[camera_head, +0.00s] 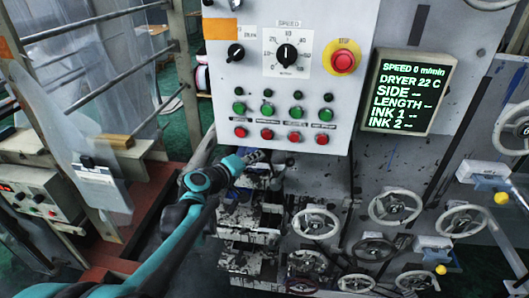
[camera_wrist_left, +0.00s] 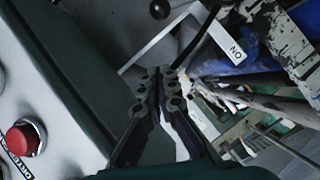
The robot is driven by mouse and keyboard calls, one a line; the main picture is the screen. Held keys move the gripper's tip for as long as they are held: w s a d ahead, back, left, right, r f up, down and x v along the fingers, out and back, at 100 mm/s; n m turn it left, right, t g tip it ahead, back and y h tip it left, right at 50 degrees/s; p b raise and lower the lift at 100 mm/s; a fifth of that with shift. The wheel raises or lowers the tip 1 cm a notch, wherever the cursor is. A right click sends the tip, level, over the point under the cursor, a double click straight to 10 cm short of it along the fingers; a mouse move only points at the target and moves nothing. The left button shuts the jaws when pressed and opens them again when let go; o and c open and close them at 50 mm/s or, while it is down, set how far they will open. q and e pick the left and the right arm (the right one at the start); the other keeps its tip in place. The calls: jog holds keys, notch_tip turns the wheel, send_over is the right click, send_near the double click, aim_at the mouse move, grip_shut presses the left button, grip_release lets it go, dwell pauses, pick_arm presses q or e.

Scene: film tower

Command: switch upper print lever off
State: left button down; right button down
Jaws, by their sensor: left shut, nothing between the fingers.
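My left gripper (camera_head: 258,157) is just below the grey control panel (camera_head: 284,75), in front of the ink-stained machine blocks. In the left wrist view its two dark fingers (camera_wrist_left: 160,78) are together, with nothing between them. Beyond the fingertips, a white plate (camera_wrist_left: 236,50) carries the word ON, seen upside down. A black ball knob (camera_wrist_left: 159,9) shows at the top edge, apart from the fingers, and a thin black rod runs near the plate. I cannot tell which of these is the upper print lever. In the head view the gripper and panel hide that area. My right gripper is not in view.
The panel has a red stop button (camera_head: 343,61), a speed dial (camera_head: 286,54) and rows of green and red buttons. A black display (camera_head: 410,92) reads speed 0. Several handwheels (camera_head: 394,207) stick out at the right. The panel's edge is close left of the fingers.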

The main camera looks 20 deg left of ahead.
pick_arm(q)
jog(key=shift+s+r, duration=0.15)
jog(key=shift+s, duration=0.35)
jog(key=shift+d, duration=0.1)
jog(key=s+d+f+m+g+b, duration=0.5)
jog(key=s+d+f+m+b, duration=0.15)
jog(key=s+d+f, duration=0.75)
jog(key=s+a+f+m+g+y+b, duration=0.2)
jog(key=s+a+f+m+y+b, duration=0.1)
jog(key=s+f, duration=0.6)
jog(key=shift+s+a+f+m+g+b, duration=0.15)
jog(key=shift+a+f+m+g+b, duration=0.2)
jog(key=shift+b, duration=0.4)
